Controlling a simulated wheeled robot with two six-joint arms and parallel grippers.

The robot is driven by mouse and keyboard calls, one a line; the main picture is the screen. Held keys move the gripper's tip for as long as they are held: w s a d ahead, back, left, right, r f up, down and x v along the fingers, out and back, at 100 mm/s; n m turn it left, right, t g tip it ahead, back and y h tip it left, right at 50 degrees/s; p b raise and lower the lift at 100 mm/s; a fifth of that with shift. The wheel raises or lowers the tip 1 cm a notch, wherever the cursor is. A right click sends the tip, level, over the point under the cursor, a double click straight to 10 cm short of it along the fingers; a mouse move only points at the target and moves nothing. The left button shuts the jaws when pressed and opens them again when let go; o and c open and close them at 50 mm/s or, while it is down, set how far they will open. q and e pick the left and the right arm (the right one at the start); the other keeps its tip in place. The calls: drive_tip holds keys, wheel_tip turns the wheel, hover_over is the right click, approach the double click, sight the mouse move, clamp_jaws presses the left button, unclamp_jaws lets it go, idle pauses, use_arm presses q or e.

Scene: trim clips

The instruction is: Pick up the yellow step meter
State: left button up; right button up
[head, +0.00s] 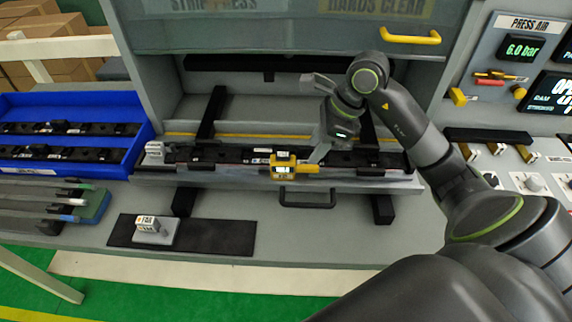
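The yellow step meter (284,160) is a small yellow and dark block with a pale label. It sits at the front edge of the dark rail in the press opening, with a yellow lower part along the front ledge. My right gripper (308,118) is just above and to the right of it, its two grey fingers spread apart and nothing visible between them. The lower finger is close to the meter; whether it touches cannot be told. My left gripper is out of view.
A grey clip block (154,151) sits at the rail's left end. Another labelled block (152,230) stands on a black mat (215,238) in front. A blue tray (142,150) is at left. The press hood (270,35) overhangs above; control panels stand at right.

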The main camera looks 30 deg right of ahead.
sight(307, 165)
drive_tip(key=shift+w+a+f, duration=0.1)
drive_tip(key=shift+f, duration=0.35)
drive_tip(key=f+p, duration=0.2)
drive_tip(key=f, duration=0.1)
drive_tip(key=shift+a+f, duration=0.3)
drive_tip(key=shift+a, duration=0.05)
drive_tip(key=shift+x, duration=0.8)
drive_tip(key=shift+w, duration=0.1)
clamp_jaws()
